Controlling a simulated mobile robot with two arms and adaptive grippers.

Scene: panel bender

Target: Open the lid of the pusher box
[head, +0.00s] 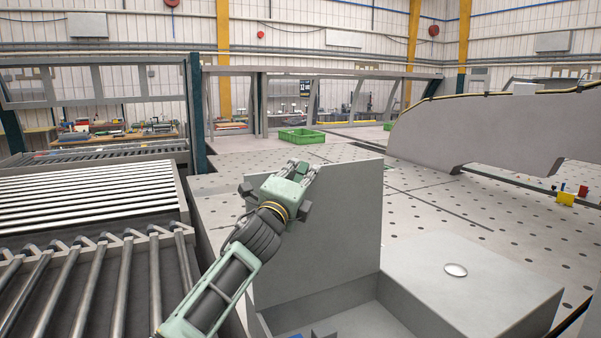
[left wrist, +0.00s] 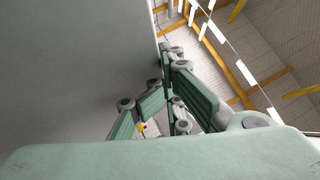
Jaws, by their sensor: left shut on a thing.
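The pusher box (head: 400,300) is a grey box at the bottom middle of the head view. Its grey lid (head: 345,220) stands about upright at the back left, and the box's hollow inside shows in front of it. My left gripper (head: 306,168) is at the lid's top edge, shut on the lid. The gripper hides part of that edge. In the left wrist view the lid (left wrist: 75,60) is the large grey face at left, with my green fingers (left wrist: 172,58) by its edge. My right gripper is not in view.
A flat grey top with a pale round disc (head: 456,270) is right of the opening. Roller conveyors (head: 90,210) lie at left. A perforated table (head: 430,190) spreads behind, with a green crate (head: 301,135) and a large grey machine part (head: 490,130) beyond.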

